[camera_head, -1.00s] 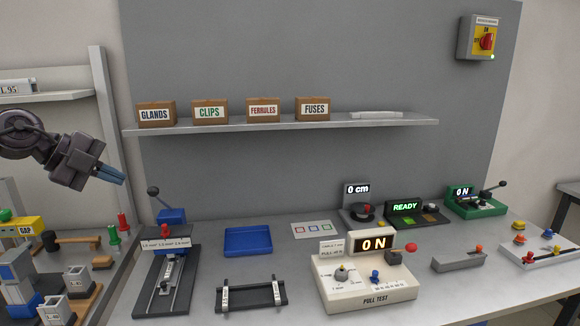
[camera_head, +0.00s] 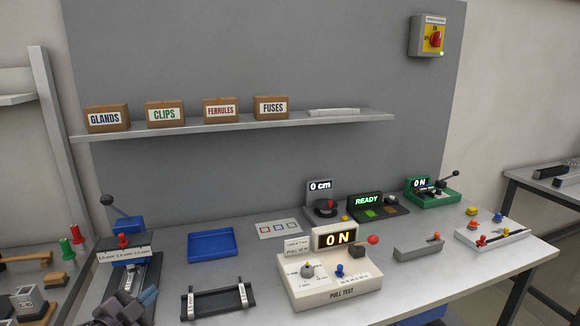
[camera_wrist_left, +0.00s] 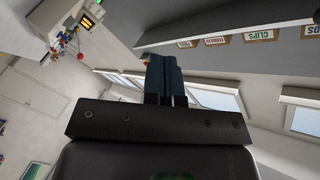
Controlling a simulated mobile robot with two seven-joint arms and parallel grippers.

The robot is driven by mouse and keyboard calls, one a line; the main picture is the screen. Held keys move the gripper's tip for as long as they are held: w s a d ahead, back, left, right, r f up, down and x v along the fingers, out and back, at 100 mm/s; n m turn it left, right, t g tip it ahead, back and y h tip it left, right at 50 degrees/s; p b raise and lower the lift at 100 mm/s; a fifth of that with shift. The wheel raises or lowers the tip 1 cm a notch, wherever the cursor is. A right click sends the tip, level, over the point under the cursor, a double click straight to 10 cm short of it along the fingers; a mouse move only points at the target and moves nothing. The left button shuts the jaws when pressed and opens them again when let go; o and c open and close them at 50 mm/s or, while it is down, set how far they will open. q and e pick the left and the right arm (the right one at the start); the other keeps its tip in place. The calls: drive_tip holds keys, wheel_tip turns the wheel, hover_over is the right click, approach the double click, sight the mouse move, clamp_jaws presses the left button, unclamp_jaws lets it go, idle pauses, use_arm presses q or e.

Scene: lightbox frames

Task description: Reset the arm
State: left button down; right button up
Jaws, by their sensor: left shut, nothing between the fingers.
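My left gripper (camera_head: 128,308) shows at the bottom left of the head view, low in front of the long black press fixture with a blue lever head (camera_head: 126,225). My right gripper is in neither view.
On the bench are a blue tray (camera_head: 212,245), a black rack (camera_head: 217,302), a white pull-test box (camera_head: 340,284) reading 0 N, and a green gauge (camera_head: 432,194). A shelf (camera_head: 240,126) bears labelled boxes. Red and green spools (camera_head: 72,241) stand at left.

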use_arm(q)
drive_tip(key=s+d+f+n+g+y, duration=0.2)
drive_tip(key=s+f+n, duration=0.9)
drive_tip(key=s+f, duration=1.1)
drive_tip(key=s+g+y, duration=0.2)
drive_tip(key=y, duration=0.1)
drive_tip(key=shift+s+f+n+g, duration=0.2)
drive_tip(key=shift+f+n+g, duration=0.2)
drive_tip(key=shift+s+a, duration=0.1)
drive_tip(key=shift+s, duration=0.05)
